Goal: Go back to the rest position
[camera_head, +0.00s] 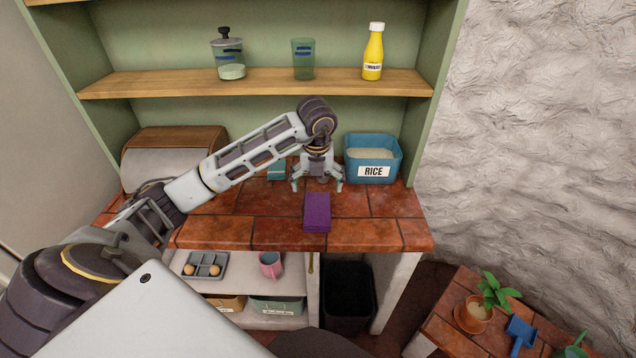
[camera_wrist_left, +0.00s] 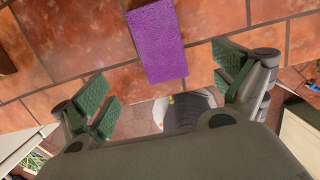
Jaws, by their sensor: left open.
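My left gripper (camera_head: 317,186) is open and empty above the tiled counter, with its fingers pointing down. It is beside the blue rice bin and behind the purple block (camera_head: 317,212), which lies near the counter's front edge. In the left wrist view the open fingers of my left gripper (camera_wrist_left: 165,90) are spread wide, and the purple block (camera_wrist_left: 157,42) lies on the tiles beyond them, apart from both. My right gripper does not show in either view.
A blue rice bin (camera_head: 372,160) stands just right of my left gripper. A teal item (camera_head: 277,170) is left of it. A bread box (camera_head: 172,160) stands at the counter's left. The shelf (camera_head: 270,82) above holds a jar, a glass and a yellow bottle.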

